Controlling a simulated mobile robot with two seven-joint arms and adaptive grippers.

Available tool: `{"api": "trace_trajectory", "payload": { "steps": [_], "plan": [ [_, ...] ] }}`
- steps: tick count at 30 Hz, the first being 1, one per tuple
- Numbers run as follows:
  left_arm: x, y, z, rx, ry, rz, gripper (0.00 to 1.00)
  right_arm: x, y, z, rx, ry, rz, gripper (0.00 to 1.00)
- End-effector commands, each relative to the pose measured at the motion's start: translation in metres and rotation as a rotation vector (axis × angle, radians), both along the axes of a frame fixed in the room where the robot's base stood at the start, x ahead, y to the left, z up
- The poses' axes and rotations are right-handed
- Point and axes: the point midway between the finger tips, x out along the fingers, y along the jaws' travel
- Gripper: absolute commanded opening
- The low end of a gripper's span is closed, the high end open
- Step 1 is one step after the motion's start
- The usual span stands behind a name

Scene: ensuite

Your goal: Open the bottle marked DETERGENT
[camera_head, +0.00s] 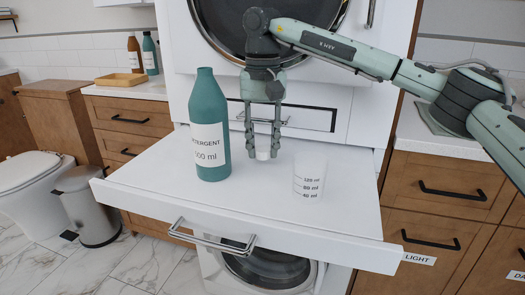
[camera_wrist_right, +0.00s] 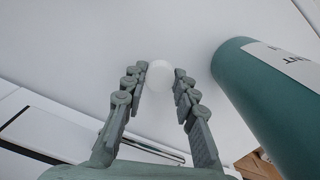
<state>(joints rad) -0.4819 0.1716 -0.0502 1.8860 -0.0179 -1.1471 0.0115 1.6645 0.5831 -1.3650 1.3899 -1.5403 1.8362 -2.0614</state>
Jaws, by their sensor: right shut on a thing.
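The teal bottle marked DETERGENT (camera_head: 208,125) stands upright on the white pull-out shelf (camera_head: 160,190). No white cap shows on its neck. My right gripper (camera_head: 262,150) points down to the right of the bottle, apart from it. It is shut on a small white cap (camera_head: 263,155), at or just above the shelf; I cannot tell if they touch. The cap also shows between the fingertips in the right wrist view (camera_wrist_right: 160,75), with the bottle (camera_wrist_right: 270,95) at the right. My left gripper is not in view.
A clear measuring cup (camera_head: 309,178) stands on the shelf right of my gripper. Washer and dryer doors are behind and below. The shelf's front handle (camera_head: 213,238) sticks out. A brown bottle (camera_head: 134,54) and a small teal bottle (camera_head: 150,54) stand on the left counter.

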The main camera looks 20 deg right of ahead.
Motion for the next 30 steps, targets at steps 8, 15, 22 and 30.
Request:
{"api": "trace_trajectory", "payload": {
  "steps": [8,15,22,30],
  "plan": [
    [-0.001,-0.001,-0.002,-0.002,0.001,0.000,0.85,0.000,0.000,-0.018,0.000,0.001,0.000,0.00],
    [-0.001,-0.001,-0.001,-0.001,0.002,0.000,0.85,0.000,0.000,-0.021,0.000,0.001,0.000,0.30],
    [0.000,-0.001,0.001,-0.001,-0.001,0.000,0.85,0.000,0.000,-0.021,0.000,0.001,0.000,0.49],
    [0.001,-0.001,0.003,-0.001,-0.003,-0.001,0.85,0.000,0.000,-0.016,0.000,0.000,0.000,0.49]
  ]
}}
